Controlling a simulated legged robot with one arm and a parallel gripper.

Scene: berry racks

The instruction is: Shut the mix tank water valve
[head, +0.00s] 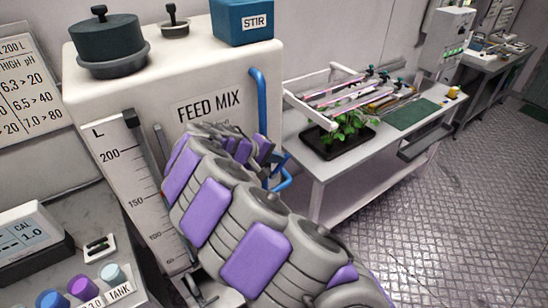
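The mix tank (90,90) is a large cream tank labelled FEED MIX, at left centre. A blue pipe (262,100) runs down its right side. Blue pipe pieces (285,178) also show lower down, partly behind my arm. I cannot tell whether one of them is the water valve's handle, or how the valve is set. My grey and purple arm crosses the tank front and hides part of it. My gripper (264,150) is at the arm's far end, close to the blue pipe. Its fingers are too hidden to tell open from shut or whether they touch anything.
A dark lid (108,42), a small black-knobbed cap (174,18) and a blue STIR box (242,22) sit on the tank. A level scale (138,185) stands in front. A white bench (310,155) with a plant tray (330,148) is right. Metal floor (460,210) is clear.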

